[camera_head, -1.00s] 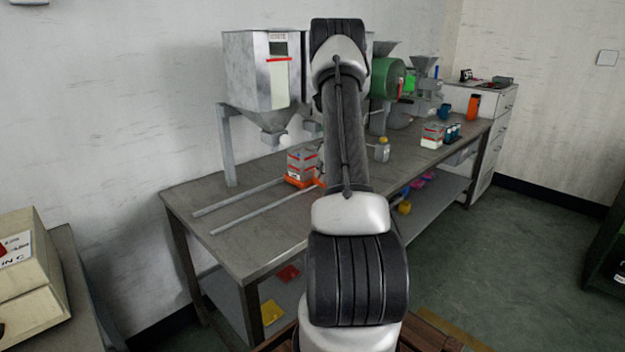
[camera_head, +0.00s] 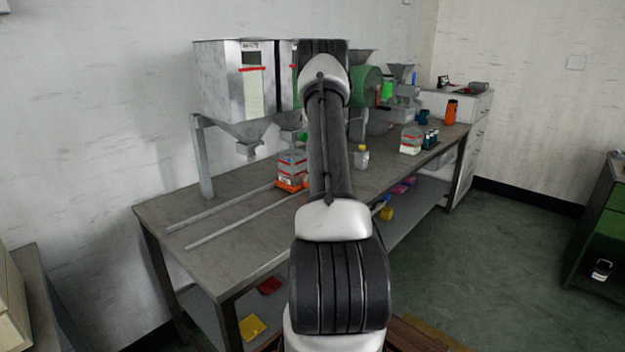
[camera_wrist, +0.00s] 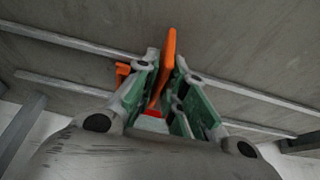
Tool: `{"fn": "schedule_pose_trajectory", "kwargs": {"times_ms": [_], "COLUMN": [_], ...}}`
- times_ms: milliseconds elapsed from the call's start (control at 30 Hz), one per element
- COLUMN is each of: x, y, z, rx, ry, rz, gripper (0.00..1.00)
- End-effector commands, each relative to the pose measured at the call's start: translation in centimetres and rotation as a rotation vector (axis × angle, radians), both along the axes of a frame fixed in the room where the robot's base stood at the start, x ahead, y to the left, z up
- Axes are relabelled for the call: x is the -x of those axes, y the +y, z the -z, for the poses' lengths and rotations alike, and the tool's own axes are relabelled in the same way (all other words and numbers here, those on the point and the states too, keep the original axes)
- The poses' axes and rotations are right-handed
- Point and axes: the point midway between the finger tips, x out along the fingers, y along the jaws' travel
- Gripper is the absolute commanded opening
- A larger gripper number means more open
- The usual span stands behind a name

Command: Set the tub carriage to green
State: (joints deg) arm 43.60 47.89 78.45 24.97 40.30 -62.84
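The tub carriage (camera_head: 290,185) is orange and sits on two rails on the bench, just left of my arm. A tub (camera_head: 292,163) with red bands stands on it. In the wrist view an upright orange handle (camera_wrist: 168,60) stands between the green-padded fingers of my gripper (camera_wrist: 167,62), which appear closed on it. My arm hides the gripper in the head view. A grey hopper (camera_head: 222,85) with a red line on its window hangs left of the carriage. A second outlet (camera_head: 291,124) shows above the tub, with a thin green strip (camera_head: 294,62) beside my arm.
The rails (camera_head: 218,208) run free to the left. A small yellow-capped bottle (camera_head: 361,158) stands right of my arm. A green drum machine (camera_head: 366,88) stands behind.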

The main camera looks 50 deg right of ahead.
Motion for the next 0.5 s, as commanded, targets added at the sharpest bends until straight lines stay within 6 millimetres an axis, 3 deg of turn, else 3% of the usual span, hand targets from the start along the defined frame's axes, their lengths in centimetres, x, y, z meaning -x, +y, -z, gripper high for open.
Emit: {"fn": "schedule_pose_trajectory", "kwargs": {"times_ms": [367,500], "x": [0.0,0.5], "y": [0.0,-0.1], "z": [-0.2,-1.5], "rx": [0.001,0.002], "ry": [-0.001,-0.003], "rz": [0.000,0.001], "gripper": [0.29,0.29]}}
